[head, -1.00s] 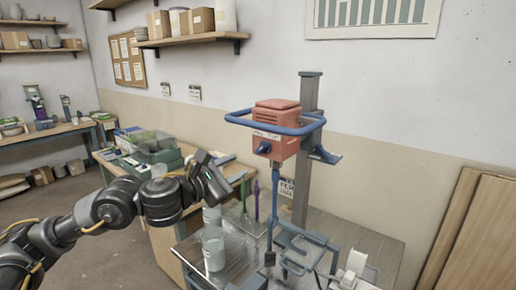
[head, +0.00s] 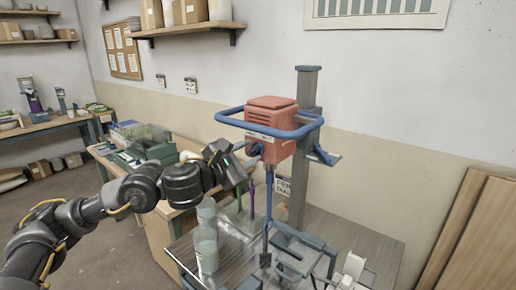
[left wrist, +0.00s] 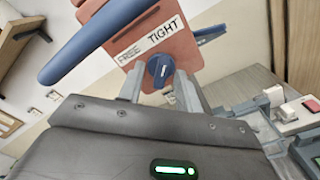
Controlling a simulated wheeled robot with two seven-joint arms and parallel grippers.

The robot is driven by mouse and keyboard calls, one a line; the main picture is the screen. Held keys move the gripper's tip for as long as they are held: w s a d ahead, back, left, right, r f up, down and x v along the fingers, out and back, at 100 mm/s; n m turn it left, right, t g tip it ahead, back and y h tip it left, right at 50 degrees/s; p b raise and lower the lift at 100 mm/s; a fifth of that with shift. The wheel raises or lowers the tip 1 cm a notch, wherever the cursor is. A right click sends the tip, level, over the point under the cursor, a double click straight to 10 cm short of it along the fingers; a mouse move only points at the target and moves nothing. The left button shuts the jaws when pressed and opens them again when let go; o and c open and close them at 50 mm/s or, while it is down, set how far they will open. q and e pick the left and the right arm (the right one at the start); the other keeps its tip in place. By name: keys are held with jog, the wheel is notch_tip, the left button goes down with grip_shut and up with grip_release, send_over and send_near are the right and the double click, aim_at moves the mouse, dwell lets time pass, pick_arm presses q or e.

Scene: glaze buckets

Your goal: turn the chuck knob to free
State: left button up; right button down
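The blue chuck knob (left wrist: 159,70) is on the front of the red mixer head (head: 270,130), below a label reading FREE on the left and TIGHT on the right. A small pale mark shows on the knob; its exact setting is hard to tell. In the head view the knob (head: 254,149) sits just beyond my left gripper (head: 249,163). In the left wrist view my left gripper (left wrist: 160,82) has its two fingers apart, one on each side of the knob, with visible gaps. My right gripper is out of view.
A blue guard bar (head: 228,122) loops around the mixer head, close above my left gripper. A grey column (head: 302,185) stands behind. Below are the blue shaft (head: 268,205) and a clear jar (head: 206,252) on the table. A green box (head: 160,151) is at left.

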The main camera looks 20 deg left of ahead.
pick_arm(q)
jog(key=shift+w+d, duration=0.15)
jog(key=shift+w, duration=0.1)
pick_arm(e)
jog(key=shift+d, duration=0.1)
pick_arm(q)
jog(key=shift+d, duration=0.1)
jog(key=shift+c, duration=0.7)
grip_shut()
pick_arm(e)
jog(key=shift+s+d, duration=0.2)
